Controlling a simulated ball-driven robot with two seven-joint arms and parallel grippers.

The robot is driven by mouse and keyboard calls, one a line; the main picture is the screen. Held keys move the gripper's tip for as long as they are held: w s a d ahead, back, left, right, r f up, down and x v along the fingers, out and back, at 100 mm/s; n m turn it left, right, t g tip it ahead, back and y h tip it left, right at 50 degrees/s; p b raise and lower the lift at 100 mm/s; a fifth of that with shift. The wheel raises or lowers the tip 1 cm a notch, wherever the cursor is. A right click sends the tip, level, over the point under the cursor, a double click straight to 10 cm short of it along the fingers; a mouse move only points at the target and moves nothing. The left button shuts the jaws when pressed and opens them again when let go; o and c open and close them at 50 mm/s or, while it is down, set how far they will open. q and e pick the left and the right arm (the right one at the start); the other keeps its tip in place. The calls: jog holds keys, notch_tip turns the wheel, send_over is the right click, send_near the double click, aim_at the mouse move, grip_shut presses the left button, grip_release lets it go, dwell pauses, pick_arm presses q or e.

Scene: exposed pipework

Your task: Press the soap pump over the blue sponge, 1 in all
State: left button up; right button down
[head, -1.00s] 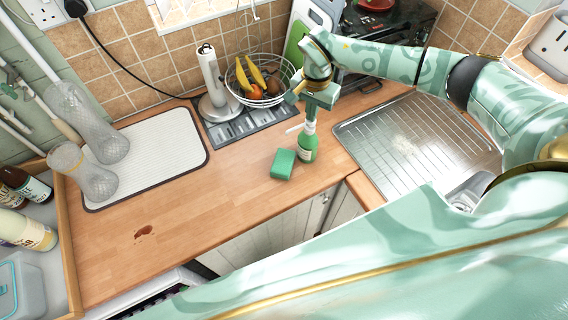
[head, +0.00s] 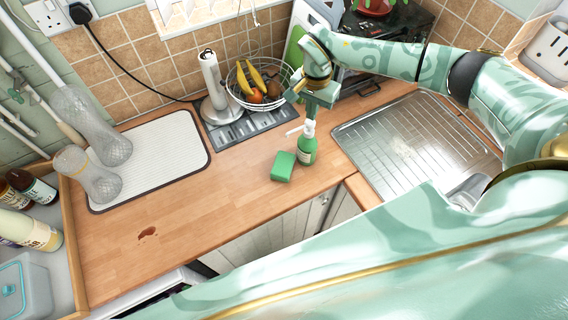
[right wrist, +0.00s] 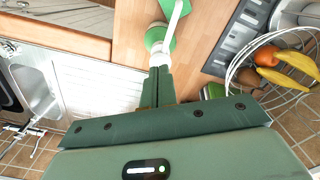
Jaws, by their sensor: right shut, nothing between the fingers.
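The green soap bottle (head: 307,150) stands upright on the wooden counter, with a white pump head (head: 309,129) whose spout points left. A green sponge block (head: 283,166) lies on the counter just left of the bottle, below the spout side; no blue sponge shows. My right gripper (head: 310,117) is shut and empty, pointing down just above the pump head; I cannot tell whether it touches. In the right wrist view, its closed fingers (right wrist: 160,72) are close to the bottle (right wrist: 159,38) and white spout (right wrist: 178,14). My left gripper is not in view.
A wire fruit basket (head: 238,95) and a paper towel holder (head: 214,85) stand behind. A steel draining board (head: 400,145) lies to the right, a white ribbed mat (head: 165,150) to the left. The counter's front left is clear except for a brown stain (head: 147,233).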

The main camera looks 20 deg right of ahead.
dwell(0.5)
notch_tip(320, 180, up, 6)
jog(key=p, duration=0.5)
